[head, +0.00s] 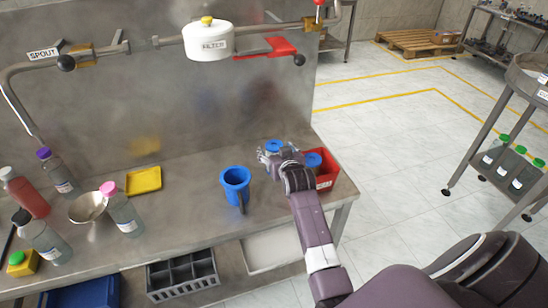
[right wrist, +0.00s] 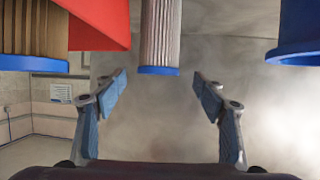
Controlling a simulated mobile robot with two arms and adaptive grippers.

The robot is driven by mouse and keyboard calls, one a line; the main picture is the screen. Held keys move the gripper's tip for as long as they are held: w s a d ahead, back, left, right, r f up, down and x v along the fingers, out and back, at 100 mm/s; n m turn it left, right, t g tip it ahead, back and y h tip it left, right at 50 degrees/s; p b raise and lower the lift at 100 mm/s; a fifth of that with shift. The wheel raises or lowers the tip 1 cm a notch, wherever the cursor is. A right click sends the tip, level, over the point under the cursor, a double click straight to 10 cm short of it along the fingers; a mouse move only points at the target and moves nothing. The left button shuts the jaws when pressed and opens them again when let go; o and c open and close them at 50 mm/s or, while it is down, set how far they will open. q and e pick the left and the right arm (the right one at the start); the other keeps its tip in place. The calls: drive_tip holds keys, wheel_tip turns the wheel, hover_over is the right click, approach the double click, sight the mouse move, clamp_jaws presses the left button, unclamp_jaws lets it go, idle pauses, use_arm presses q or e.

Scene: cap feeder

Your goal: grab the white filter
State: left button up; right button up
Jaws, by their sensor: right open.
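A white pleated filter (right wrist: 160,35) with a blue end cap shows at the top centre of the right wrist view. In the head view, its blue end (head: 273,146) shows on the bench, partly hidden by my gripper. My right gripper (head: 274,158) is open beside it. In the right wrist view, its two fingers (right wrist: 160,80) are spread, one on each side of the filter's line. I cannot tell how deep the filter lies between them. My left gripper is not in view.
A brown pleated filter (right wrist: 33,25) with a blue cap is at the red bin (head: 325,183), close to my gripper. A blue jug (head: 235,184) stands left of it. A white housing labelled FILTER (head: 208,43) hangs on the pipe above. Bench space behind the jug is clear.

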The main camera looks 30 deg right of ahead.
sight(275, 147)
drive_tip(key=shift+x, duration=1.7)
drive_tip(key=shift+s, duration=0.15)
drive_tip(key=c, duration=1.7)
